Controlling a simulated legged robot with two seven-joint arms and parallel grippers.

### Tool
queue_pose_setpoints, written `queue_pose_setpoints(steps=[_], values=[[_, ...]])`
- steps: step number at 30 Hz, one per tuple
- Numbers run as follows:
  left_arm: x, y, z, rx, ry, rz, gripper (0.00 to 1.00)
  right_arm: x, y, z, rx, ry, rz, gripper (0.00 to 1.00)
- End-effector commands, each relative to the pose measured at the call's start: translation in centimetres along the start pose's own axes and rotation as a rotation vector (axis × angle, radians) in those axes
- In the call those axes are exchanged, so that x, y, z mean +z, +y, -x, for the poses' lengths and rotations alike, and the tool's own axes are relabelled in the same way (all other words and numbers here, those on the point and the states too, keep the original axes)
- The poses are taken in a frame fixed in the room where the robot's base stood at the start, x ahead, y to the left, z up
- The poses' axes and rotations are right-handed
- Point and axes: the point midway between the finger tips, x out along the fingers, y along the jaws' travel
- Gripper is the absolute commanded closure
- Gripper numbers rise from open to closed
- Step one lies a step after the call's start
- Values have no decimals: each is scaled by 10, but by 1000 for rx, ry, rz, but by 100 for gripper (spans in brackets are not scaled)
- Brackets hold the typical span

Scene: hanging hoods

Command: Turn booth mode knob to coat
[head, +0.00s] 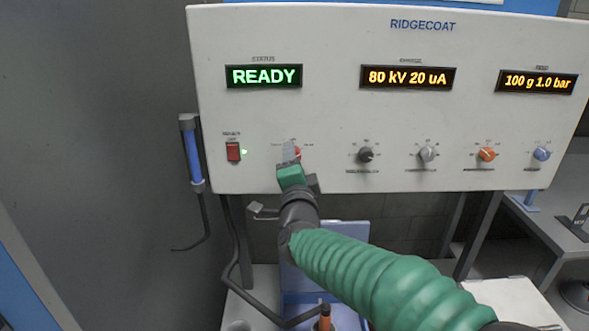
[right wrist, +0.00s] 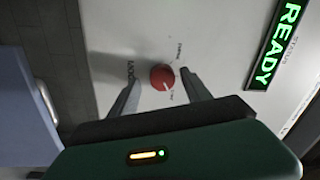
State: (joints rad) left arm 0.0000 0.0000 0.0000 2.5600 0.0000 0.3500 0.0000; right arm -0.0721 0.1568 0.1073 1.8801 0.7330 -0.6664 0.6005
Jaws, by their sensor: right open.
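The red mode knob (head: 298,152) is on the white control panel (head: 330,110), below the READY display, and is partly hidden by my gripper in the head view. In the right wrist view the knob (right wrist: 162,77) is round, with a white pointer line toward its lower edge, near a small blurred label. Other labels around it are too blurred to read surely. My right gripper (head: 292,155) is open, with one finger on each side of the knob; it also shows in the right wrist view (right wrist: 160,76). I cannot tell whether the fingers touch it. My left gripper is not in view.
A grey knob (head: 366,155), a silver knob (head: 427,154), an orange knob (head: 487,154) and a blue knob (head: 541,153) line the panel's right. A blue wand (head: 193,155) hangs at the panel's left edge.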

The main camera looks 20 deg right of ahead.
Motion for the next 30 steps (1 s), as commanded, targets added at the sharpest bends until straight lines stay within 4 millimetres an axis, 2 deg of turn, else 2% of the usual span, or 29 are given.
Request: queue_pose_setpoints(steps=[5,12,18,24,30], values=[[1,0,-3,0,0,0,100,0,-1,25,-3,-2,0,44],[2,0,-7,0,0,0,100,0,-1,95,-4,-3,0,44],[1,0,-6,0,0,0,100,0,1,144,-1,-2,0,44],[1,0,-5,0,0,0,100,0,2,166,2,-1,0,44],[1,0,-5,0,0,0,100,0,2,167,2,-1,0,44]])
